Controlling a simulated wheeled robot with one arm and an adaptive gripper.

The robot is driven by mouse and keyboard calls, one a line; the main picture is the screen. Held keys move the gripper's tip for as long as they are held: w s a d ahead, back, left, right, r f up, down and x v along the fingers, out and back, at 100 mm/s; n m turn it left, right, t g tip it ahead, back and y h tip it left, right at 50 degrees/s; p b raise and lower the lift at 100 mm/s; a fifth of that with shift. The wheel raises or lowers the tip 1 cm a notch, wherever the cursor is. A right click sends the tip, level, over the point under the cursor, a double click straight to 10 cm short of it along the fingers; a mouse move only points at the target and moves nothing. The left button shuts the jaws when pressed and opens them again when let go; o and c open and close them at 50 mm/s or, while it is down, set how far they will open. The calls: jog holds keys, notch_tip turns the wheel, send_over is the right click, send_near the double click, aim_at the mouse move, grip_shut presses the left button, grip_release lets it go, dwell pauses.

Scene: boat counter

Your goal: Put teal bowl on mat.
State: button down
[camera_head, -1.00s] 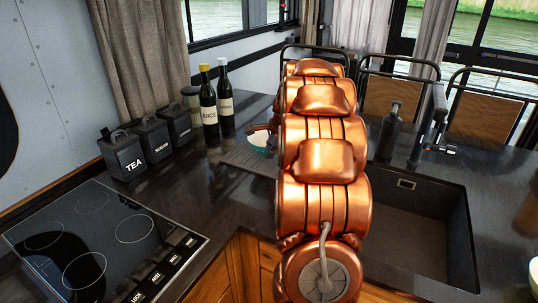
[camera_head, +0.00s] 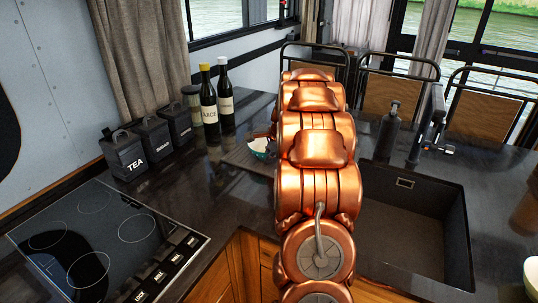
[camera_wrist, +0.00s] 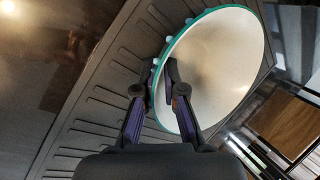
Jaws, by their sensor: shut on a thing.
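The teal bowl (camera_head: 262,147) shows just left of my arm in the head view, partly hidden by it. In the wrist view the bowl (camera_wrist: 222,70) has a teal rim and a pale inside. My gripper (camera_wrist: 160,88) is shut on its near left wall, one finger inside and one outside. The dark ribbed mat (camera_wrist: 100,98) lies beneath the bowl in the wrist view. The mat (camera_head: 240,158) also shows on the counter in the head view. I cannot tell whether the bowl touches the mat.
Two bottles (camera_head: 209,104) and black canisters (camera_head: 124,155) stand left of the mat. A cooktop (camera_head: 105,240) is at front left. A sink (camera_head: 415,225) with a tap (camera_head: 432,128) and a soap dispenser (camera_head: 389,126) are to the right. A pale bowl (camera_head: 531,275) is at far right.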

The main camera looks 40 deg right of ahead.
jog(key=shift+f, duration=0.1)
jog(key=c, duration=1.3)
grip_release()
jog(key=shift+o, duration=0.2)
jog(key=b+v, duration=0.2)
jog(key=v, duration=1)
